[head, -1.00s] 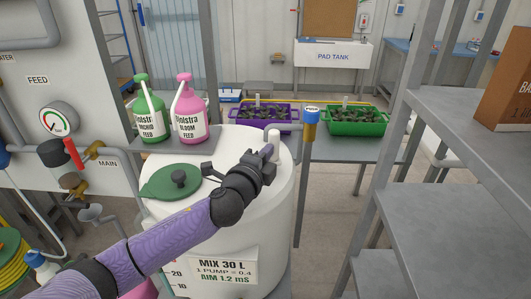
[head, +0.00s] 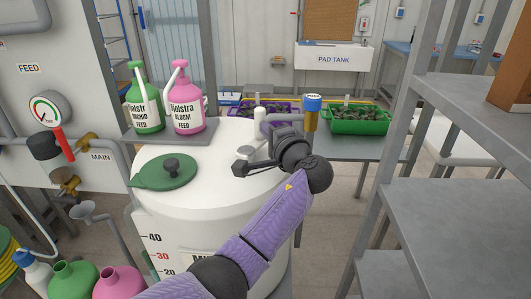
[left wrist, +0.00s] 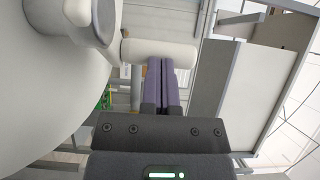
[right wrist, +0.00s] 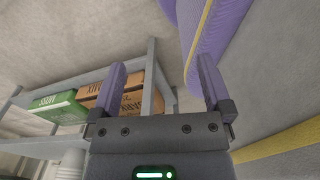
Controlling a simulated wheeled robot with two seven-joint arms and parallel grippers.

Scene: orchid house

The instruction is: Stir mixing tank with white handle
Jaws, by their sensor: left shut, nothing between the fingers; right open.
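The white mixing tank (head: 200,220) stands in the middle of the head view, with level marks on its front. Its white handle (head: 259,120) stands up at the back right of the tank top, beside a pale hub (head: 245,152). My left gripper (head: 270,132) is just right of the handle, its fingers mostly hidden there. In the left wrist view its purple fingers (left wrist: 161,62) are shut with nothing between them. Their tips meet the side of the handle (left wrist: 160,52) or lie very close; contact cannot be told. My right gripper (right wrist: 163,85) is open and empty.
A green lid (head: 165,172) lies on the tank top. Green (head: 147,108) and pink (head: 187,112) feed bottles stand on a ledge behind. Grey shelving (head: 450,190) stands at right.

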